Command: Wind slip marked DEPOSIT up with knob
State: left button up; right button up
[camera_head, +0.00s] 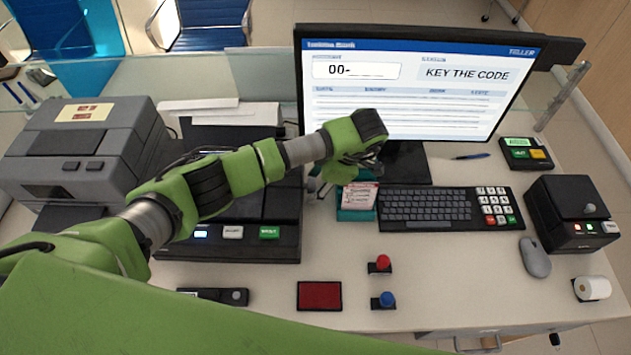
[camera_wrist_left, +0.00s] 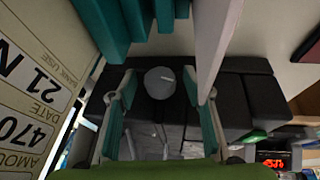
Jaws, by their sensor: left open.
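My left gripper (camera_head: 322,188) is low between the black slip machine (camera_head: 222,247) and a teal slip box (camera_head: 356,214). In the left wrist view its two fingers (camera_wrist_left: 160,118) are apart, one on each side of a round grey knob (camera_wrist_left: 160,83) that stands out from a dark body. I cannot tell whether they touch it. A slip (camera_head: 358,196) with print too small to read stands in the teal box. In the left wrist view a large printed slip (camera_wrist_left: 35,95) shows date and amount lines; the word DEPOSIT is not legible on it. My right gripper is not in view.
A keyboard (camera_head: 425,208) lies right of the teal box, under the monitor (camera_head: 410,85), which reads KEY THE CODE. A grey printer (camera_head: 85,150) is at left. Red (camera_head: 380,263) and blue (camera_head: 386,299) stamps and a red pad (camera_head: 319,295) lie in front.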

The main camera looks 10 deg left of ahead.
pick_arm(q)
jog(key=c, duration=1.1)
